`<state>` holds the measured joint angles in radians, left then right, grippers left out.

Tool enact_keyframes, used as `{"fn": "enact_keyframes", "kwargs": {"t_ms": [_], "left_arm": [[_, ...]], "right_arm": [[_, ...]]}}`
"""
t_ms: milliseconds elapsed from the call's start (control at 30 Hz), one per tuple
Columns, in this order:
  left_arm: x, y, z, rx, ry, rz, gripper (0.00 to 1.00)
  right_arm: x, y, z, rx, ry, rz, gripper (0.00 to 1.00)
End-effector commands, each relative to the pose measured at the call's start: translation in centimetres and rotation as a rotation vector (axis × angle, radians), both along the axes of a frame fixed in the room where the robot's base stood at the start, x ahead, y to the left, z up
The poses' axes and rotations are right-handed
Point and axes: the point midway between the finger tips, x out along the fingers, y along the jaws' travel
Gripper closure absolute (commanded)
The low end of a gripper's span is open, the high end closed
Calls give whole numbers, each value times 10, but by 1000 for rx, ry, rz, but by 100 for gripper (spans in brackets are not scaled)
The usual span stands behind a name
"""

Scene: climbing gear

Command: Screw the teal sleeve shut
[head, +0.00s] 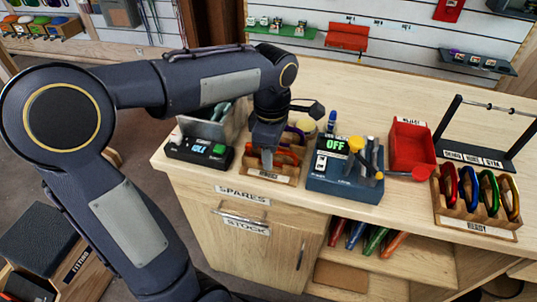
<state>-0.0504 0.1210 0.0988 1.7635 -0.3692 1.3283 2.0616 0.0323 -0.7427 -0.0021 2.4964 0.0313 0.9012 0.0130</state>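My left gripper (266,155) points down into a small wooden holder (272,181) near the front edge of the counter. An orange carabiner (288,158) shows in the holder, right beside the gripper. The gripper hides part of the holder, and I cannot tell whether its fingers are open or closed on something. I cannot make out a teal sleeve on a carabiner there. Teal pieces (222,108) show in a grey box behind the holder, to the left. My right gripper is not in view.
A black unit (198,151) with a lit display stands left of the holder. A blue box (345,181) reading OFF, with tools, stands close on its right. Further right are a red bin (411,147) and a rack (480,213) of coloured carabiners. The counter's back is mostly clear.

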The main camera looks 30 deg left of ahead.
Motion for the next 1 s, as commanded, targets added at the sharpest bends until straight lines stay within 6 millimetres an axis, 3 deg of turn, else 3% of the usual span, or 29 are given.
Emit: {"fn": "enact_keyframes", "kwargs": {"t_ms": [667,1000], "left_arm": [[-12,-3,0,0,0,0,60],[-12,-3,11,0,1,0,60]], "right_arm": [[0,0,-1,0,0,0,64],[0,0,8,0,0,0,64]]}}
